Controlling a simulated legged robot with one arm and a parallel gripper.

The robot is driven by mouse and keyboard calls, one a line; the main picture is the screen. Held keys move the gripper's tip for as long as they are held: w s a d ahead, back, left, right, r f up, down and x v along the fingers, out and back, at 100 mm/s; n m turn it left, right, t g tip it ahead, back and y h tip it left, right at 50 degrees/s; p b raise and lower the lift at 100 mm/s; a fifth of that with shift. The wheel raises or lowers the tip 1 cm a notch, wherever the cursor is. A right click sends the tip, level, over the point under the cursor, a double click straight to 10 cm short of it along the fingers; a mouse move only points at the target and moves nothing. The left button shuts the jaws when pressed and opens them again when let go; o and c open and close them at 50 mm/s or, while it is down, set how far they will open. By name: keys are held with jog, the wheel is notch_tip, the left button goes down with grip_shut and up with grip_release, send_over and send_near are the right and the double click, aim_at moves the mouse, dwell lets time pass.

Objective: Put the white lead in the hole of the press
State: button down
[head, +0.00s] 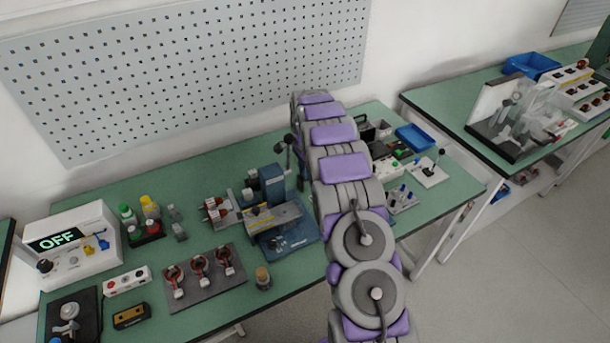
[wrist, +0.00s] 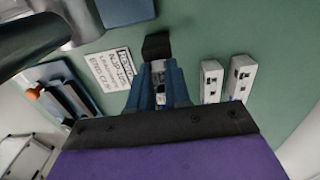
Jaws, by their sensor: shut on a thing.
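My gripper (wrist: 158,85) points down over the green bench in the wrist view, its two blue-grey fingers close together. A small pale piece (wrist: 158,68) shows between the fingers; it looks like the white lead, mostly hidden by them. A black block (wrist: 157,46) lies just beyond the fingertips; I cannot tell whether they touch. In the head view my arm hides the gripper and the lead. A blue bench machine (head: 272,190) with a black-knobbed lever stands left of my arm; it looks like the press. Its hole cannot be made out.
Two white socket blocks (wrist: 212,80) stand right of the fingers. A printed label (wrist: 108,68) lies to their left. In the head view, a dark plate with red-and-white clamps (head: 200,270) lies front left and a blue tray (head: 415,136) back right. The pegboard wall (head: 190,70) rises behind.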

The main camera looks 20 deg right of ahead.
jog(key=shift+r+p, duration=1.1)
jog(key=shift+r, duration=1.8)
